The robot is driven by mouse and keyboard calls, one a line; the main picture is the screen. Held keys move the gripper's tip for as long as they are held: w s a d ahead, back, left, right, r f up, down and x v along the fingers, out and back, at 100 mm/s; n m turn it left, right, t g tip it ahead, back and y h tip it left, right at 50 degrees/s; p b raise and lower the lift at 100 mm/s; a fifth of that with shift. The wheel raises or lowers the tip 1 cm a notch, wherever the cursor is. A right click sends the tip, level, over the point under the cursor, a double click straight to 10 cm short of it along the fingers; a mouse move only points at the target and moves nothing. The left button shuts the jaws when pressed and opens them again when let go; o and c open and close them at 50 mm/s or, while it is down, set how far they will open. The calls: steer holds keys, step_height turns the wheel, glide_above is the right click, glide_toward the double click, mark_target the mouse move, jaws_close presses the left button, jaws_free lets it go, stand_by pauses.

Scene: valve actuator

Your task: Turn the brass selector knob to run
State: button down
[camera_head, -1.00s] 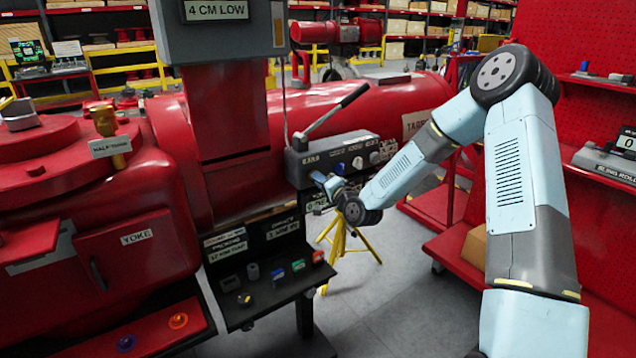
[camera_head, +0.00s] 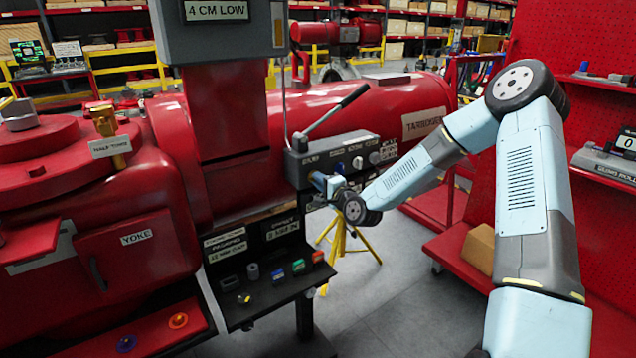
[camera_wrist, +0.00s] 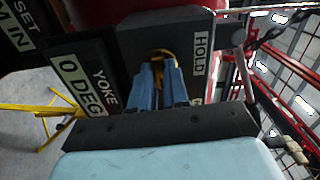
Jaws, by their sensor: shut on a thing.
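The brass selector knob (camera_wrist: 161,54) shows as a yellow-brown rim at my fingertips in the wrist view, on the dark face of the grey control box. My gripper (camera_wrist: 161,72) has its two blue fingers shut on the knob. In the head view my gripper (camera_head: 319,180) is at the lower left of the control box (camera_head: 309,165), and it hides the knob there. A HOLD label (camera_wrist: 203,53) is to the right of the knob in the wrist view. The knob's pointing direction is hidden by the fingers.
A lever (camera_head: 338,108) rises from the box top. A black shelf (camera_head: 268,300) with small coloured parts is below, and a yellow stand (camera_head: 340,240) is behind. The wrist view shows a 0 DEG YOKE sign (camera_wrist: 82,84).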

steer(key=shift+d+f, duration=0.2)
steer(key=shift+f, duration=0.1)
steer(key=c, duration=1.4)
jaws_free()
steer(key=shift+o, duration=1.4)
steer(key=shift+a+r, duration=0.1)
steer(key=shift+r, duration=0.05)
steer(key=v, duration=1.3)
steer(key=shift+s+d, duration=0.3)
